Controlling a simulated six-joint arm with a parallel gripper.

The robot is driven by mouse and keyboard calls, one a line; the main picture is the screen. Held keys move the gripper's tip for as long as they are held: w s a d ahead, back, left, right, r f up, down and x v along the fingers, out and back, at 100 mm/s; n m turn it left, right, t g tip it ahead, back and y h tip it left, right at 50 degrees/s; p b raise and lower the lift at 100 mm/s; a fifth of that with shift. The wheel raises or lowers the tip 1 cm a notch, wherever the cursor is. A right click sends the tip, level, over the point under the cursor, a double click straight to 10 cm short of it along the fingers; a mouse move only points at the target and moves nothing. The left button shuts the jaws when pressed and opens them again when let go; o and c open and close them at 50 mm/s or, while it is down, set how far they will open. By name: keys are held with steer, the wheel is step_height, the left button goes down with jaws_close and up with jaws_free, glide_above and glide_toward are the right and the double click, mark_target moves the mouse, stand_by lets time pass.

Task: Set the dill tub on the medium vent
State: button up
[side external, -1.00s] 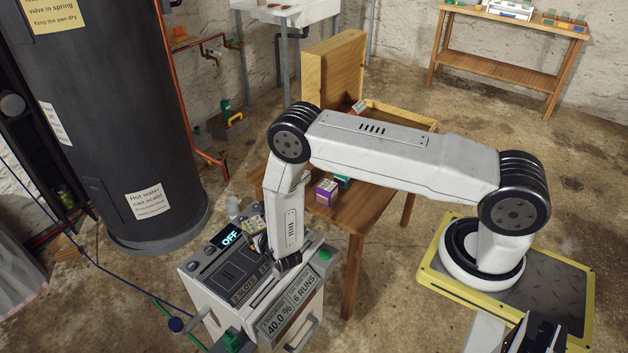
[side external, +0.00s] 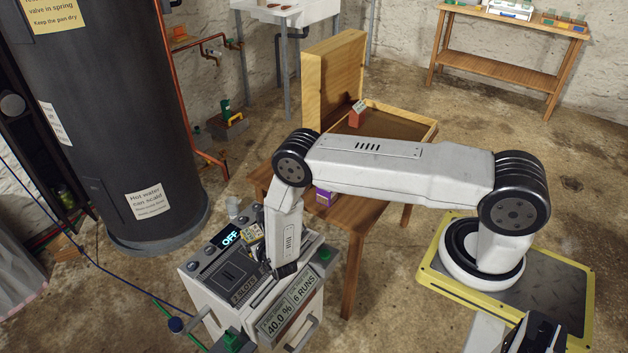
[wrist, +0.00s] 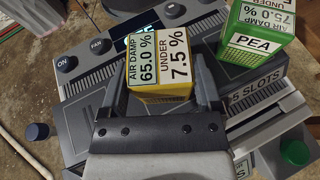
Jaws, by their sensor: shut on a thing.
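My gripper (wrist: 162,85) is shut on a yellow tub (wrist: 160,90), with a finger on either side of it. The tub's white labels read "AIR DAMP 65.0 %" and "UNDER 7.5 %"; no seed name shows on it. In the side view the tub (side external: 250,234) is low over the top of a grey machine (side external: 222,304). I cannot tell if it touches the top. Dark slotted vents are on the machine top; one label reads "5 SLOTS" (wrist: 250,100). The vent under the tub is partly hidden, and I cannot tell which is the medium one.
A green tub labelled "PEA" (wrist: 254,38) stands on the machine, close right of the held tub. Knobs (wrist: 67,64) and a green button (wrist: 295,152) stick up. A wooden table (side external: 360,218) behind holds a purple tub (side external: 324,195); a red one (side external: 357,114) is in its tray.

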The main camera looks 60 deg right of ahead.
steer(key=shift+f, duration=0.2)
steer(key=o, duration=1.1)
steer(key=shift+s+r, duration=0.1)
steer(key=shift+r, duration=0.05)
steer(key=shift+v, duration=5.9)
